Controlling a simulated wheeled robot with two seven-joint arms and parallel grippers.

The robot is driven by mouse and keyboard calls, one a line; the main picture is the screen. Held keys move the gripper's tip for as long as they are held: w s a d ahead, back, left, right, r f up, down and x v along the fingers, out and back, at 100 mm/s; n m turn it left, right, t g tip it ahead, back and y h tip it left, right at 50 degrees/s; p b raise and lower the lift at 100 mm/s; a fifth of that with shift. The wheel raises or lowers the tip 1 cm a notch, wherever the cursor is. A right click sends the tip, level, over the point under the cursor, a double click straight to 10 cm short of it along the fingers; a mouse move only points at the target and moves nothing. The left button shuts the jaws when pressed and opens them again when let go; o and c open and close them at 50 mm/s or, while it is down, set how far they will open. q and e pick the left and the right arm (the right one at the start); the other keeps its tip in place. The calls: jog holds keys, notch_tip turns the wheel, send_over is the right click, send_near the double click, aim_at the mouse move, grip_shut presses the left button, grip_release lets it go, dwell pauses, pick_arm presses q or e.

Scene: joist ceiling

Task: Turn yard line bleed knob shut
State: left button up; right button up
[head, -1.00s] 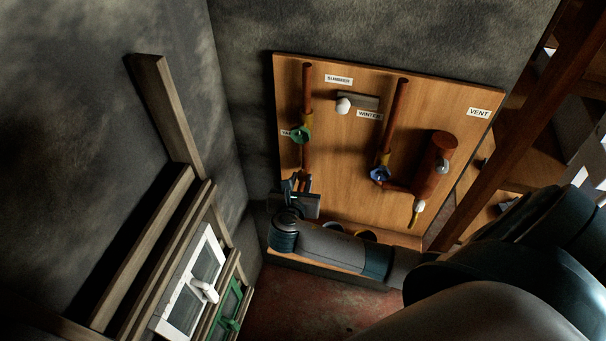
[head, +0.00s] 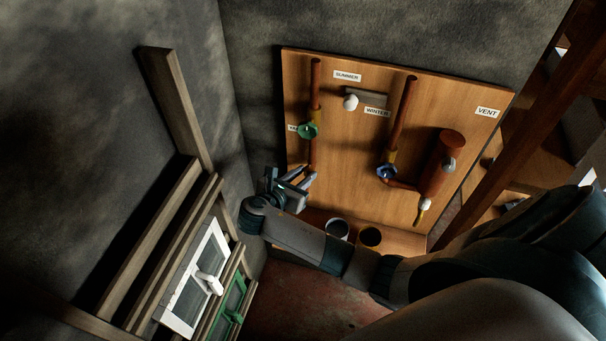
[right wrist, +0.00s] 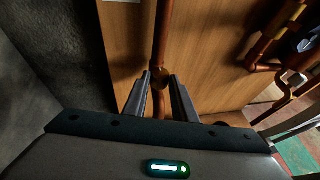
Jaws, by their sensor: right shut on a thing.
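The yard line is the left copper pipe (head: 314,90) on the wooden board, with a green handwheel (head: 307,131) partway down and a partly hidden label beside it. A small brass-coloured bleed knob (right wrist: 160,77) is low on this pipe in the right wrist view. In the head view my fingers largely hide it. My right gripper (head: 309,176) reaches the pipe's lower end from the lower left. In the right wrist view its two fingertips (right wrist: 160,84) stand on either side of the knob, shut on it. My left gripper is not in view.
A blue handwheel (head: 386,171), a copper cylinder (head: 440,165) and a white-knobbed lever (head: 351,102) share the board (head: 350,190). Two cups (head: 338,229) (head: 370,237) stand below. A grey wall and a white window frame (head: 195,281) are at the left.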

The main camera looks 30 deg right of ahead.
jog(key=o, duration=1)
jog(key=shift+w+a, duration=0.1)
jog(key=shift+a, duration=0.1)
jog(key=shift+o, duration=0.2)
jog(key=shift+s+a+r+b, duration=0.15)
jog(key=shift+s+a+b, duration=0.15)
jog(key=shift+a, duration=0.1)
jog(key=b+v, duration=0.3)
jog(key=v, duration=0.8)
jog(key=shift+w+a+r, duration=0.2)
jog(key=shift+w+a, duration=0.05)
jog(key=shift+w, duration=0.1)
jog(key=shift+w+a, duration=0.15)
jog(key=shift+a, duration=0.05)
